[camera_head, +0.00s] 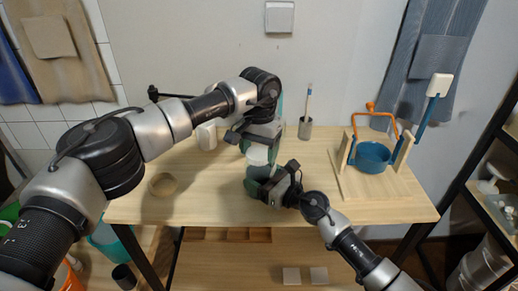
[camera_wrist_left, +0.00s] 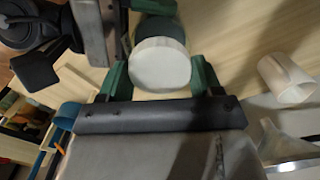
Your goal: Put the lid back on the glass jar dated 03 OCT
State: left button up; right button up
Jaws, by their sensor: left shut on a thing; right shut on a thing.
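A white round lid (camera_head: 258,157) is between the green fingertips of my left gripper (camera_head: 258,146), above the table. In the left wrist view the lid (camera_wrist_left: 160,65) shows as a pale disc between the left gripper's fingers (camera_wrist_left: 160,82). A dark, round-topped jar (camera_wrist_left: 157,28) is just beyond and partly behind the lid in that view. My right gripper (camera_head: 263,183) is shut on it, lower and close below the left gripper. The fingers hide much of the jar, and I see no readable date. I cannot tell whether lid and jar touch.
A round tan ring or dish (camera_head: 162,184) lies at the table's left. A white cup (camera_head: 206,136) and a brush pot (camera_head: 305,128) stand at the back. The front right tabletop is clear.

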pick_arm(q)
jog(key=o, duration=0.9)
jog(key=shift+r, duration=2.3)
jog(key=shift+c, duration=0.3)
